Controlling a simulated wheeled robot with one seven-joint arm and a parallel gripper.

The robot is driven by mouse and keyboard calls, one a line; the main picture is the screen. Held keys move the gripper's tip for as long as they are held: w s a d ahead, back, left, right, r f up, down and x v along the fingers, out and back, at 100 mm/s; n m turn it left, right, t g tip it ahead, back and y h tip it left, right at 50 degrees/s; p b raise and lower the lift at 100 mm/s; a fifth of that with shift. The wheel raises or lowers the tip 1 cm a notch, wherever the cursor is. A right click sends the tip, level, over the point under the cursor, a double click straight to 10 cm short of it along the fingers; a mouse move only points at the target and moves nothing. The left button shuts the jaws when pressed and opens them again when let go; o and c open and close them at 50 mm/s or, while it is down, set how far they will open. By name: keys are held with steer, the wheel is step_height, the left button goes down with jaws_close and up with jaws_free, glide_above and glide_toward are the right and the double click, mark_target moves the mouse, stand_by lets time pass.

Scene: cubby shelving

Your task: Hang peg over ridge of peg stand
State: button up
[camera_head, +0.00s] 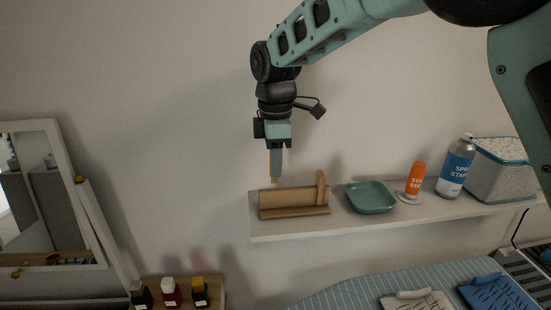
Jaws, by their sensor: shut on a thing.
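The wooden peg stand (294,212) sits at the left end of the white wall shelf. It is a long, low block with a ridge along it. An upright wooden piece (320,188) rises at its right end; I cannot tell if it is part of the stand. My gripper (276,170) points down above the left half of the stand. It is shut on the peg (274,179), a light wooden piece. Only the peg's lower tip and a thin left edge show; the fingers hide the rest. The peg's tip appears just above the ridge, apart from it.
A green dish (371,197), an orange bottle (415,179), a spray can (456,168) and a white basket (498,172) stand right of the stand on the shelf (300,232). Several small bottles (171,292) stand lower left. A framed mirror (50,200) is far left.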

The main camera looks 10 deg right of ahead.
mark_target(276, 189)
steer(key=shift+f+b, duration=1.85)
steer(key=shift+f, duration=1.55)
steer(key=o, duration=1)
step_height(276, 189, up, 17)
steer(key=b, duration=0.3)
steer(key=shift+r+b, duration=0.1)
steer(key=shift+b, duration=0.25)
steer(key=s+f+m+y+b, duration=0.1)
steer(key=s+f+m+b, duration=0.5)
steer(key=s+f, duration=1.2)
steer(key=s+d+f+m+b, duration=0.1)
steer(key=s+d+f+m, duration=0.1)
steer(key=s+f, duration=0.4)
steer(key=s+d+f+m+b, duration=0.1)
steer(key=s+d+f+m, duration=0.1)
steer(key=s+d+f, duration=0.3)
steer(key=s+f, duration=0.1)
steer(key=s, duration=0.1)
steer(key=shift+s+d+f, duration=0.15)
steer(key=shift+s+d, duration=0.1)
steer(key=shift+s, duration=0.1)
